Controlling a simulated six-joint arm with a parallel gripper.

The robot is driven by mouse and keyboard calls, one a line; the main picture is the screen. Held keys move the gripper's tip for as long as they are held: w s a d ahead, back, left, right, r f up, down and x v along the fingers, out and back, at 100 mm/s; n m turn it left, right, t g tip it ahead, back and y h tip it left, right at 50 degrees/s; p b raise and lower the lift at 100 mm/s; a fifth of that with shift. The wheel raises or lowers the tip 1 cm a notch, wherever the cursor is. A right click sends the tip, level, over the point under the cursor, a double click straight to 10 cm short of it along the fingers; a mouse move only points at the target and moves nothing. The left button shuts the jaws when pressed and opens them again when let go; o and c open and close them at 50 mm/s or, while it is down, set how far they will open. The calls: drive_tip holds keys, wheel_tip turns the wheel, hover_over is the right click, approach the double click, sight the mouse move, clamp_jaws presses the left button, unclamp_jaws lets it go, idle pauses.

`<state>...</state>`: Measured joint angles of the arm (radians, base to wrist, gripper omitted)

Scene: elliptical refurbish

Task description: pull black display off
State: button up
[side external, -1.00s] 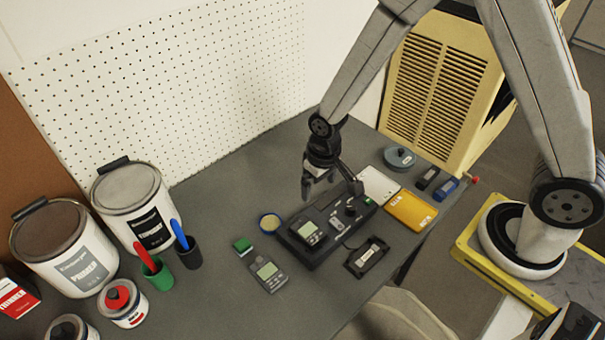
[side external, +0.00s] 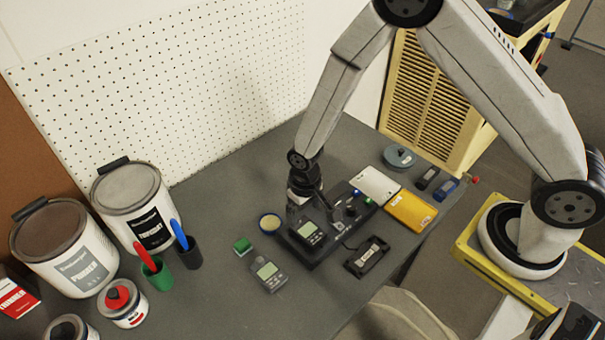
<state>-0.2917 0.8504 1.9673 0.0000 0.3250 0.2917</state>
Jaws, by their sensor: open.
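A black display (side external: 310,232) with a pale grey screen sits at the left end of a dark console panel (side external: 316,258) on the grey table. My gripper (side external: 312,212) is open, pointing down right at the display's back edge. One finger is to the left of the display and the other to its upper right. Whether the fingers touch the display cannot be told from here. A second, similar handheld display (side external: 267,274) lies on the table in front and to the left of the panel.
A black bracket-like part (side external: 367,257) lies right of the panel. A white box (side external: 377,184) and a yellow box (side external: 411,211) lie behind it. A round tin (side external: 270,223) and green block (side external: 243,245) are at left, with cups and paint cans beyond.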

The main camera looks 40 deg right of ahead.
sight(305, 227)
drive_tip(key=shift+f, duration=3.25)
clamp_jaws()
drive_tip(key=shift+r, duration=0.2)
drive_tip(key=shift+r, duration=2.35)
